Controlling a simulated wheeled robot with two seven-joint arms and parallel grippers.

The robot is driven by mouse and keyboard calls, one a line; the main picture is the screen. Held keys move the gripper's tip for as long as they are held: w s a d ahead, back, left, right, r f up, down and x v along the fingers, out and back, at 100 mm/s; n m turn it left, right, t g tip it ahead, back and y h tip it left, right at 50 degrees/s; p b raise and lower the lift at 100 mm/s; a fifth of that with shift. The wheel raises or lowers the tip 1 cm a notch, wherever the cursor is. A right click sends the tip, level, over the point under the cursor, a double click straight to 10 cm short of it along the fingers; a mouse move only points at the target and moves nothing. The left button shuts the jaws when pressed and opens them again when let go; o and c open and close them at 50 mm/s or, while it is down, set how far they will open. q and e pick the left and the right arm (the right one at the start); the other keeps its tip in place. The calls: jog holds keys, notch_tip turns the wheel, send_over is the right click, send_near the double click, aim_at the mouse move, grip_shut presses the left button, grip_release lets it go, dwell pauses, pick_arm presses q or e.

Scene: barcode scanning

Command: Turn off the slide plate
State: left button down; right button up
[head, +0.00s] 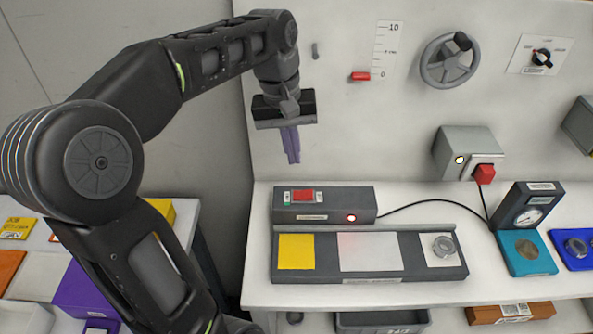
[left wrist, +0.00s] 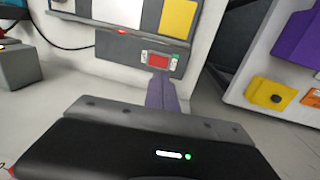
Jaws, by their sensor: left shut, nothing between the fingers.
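The slide plate is a dark grey tray (head: 369,276) with a yellow square at its left, a white square in the middle and a white square with a round metal piece at its right. Behind it stands a dark control box (head: 335,217) with a red switch (head: 303,195) and a lit red lamp (head: 351,218). The switch also shows in the left wrist view (left wrist: 158,60), just beyond the fingertips. My left gripper (head: 293,158) is shut and empty, its purple fingers pointing down above the switch and apart from it. My right gripper is not in view.
A black cable (head: 430,203) runs from the control box to a grey wall box (head: 466,152) with a red plug. A gauge stand (head: 525,207) is at the right. A handwheel (head: 450,62) and a dial (head: 541,58) are on the panel. A side table with coloured boxes is at the left.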

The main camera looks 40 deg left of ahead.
pick_arm(q)
jog(key=r, duration=0.1)
jog(key=r+p, duration=0.1)
jog(key=r, duration=0.1)
jog(key=shift+s+a+r, duration=0.2)
jog(key=shift+a, duration=0.1)
jog(key=shift+w+d+r, duration=0.2)
jog(key=shift+w+d, duration=0.35)
jog(key=shift+d, duration=0.1)
dwell(0.4)
